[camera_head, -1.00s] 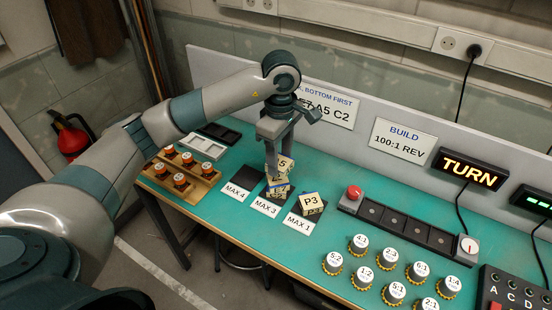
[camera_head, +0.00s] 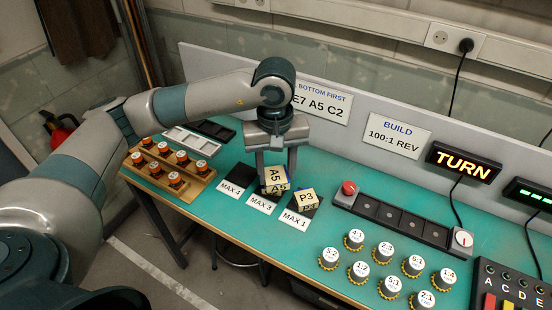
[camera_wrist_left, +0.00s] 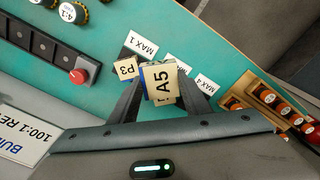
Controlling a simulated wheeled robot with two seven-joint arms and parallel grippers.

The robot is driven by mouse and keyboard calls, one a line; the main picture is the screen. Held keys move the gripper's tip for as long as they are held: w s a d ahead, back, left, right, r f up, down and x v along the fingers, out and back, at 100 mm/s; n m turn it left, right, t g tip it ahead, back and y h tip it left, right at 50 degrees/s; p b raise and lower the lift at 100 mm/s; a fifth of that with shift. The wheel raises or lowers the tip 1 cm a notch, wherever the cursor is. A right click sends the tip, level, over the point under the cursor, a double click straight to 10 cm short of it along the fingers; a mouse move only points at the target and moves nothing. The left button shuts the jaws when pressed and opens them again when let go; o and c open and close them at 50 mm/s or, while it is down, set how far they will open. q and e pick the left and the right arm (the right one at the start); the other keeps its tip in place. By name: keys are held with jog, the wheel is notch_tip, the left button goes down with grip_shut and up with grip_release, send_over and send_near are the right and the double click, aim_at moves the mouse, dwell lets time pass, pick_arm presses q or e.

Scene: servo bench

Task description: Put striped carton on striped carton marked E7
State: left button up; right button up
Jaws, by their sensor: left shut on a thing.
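My left gripper (camera_head: 276,170) is shut on a tan carton marked A5 (camera_head: 276,178), with one finger on each side of it. In the left wrist view the A5 carton (camera_wrist_left: 163,88) sits between the finger ends, and a blue patch shows at its edge. It is over the pad labelled MAX 3. What lies right under it is mostly hidden, so I cannot read an E7 mark or tell whether it touches a carton below. A carton marked P3 (camera_head: 306,197) stands on the pad beside it, by MAX 1. My right gripper is not in view.
The MAX 4 pad (camera_head: 241,174) is bare. An orange-capped rack (camera_head: 168,165) stands at left. A dark strip with a red button (camera_head: 348,188) and several labelled knobs (camera_head: 386,250) lie to the right. A wall sign reads E7 A5 C2 (camera_head: 322,101), bottom first.

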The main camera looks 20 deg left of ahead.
pick_arm(q)
jog(key=s+m, duration=0.3)
jog(key=m, duration=0.1)
jog(key=s+d+m, duration=0.1)
jog(key=s+m, duration=0.1)
jog(key=m, duration=0.1)
jog(key=shift+s, duration=0.3)
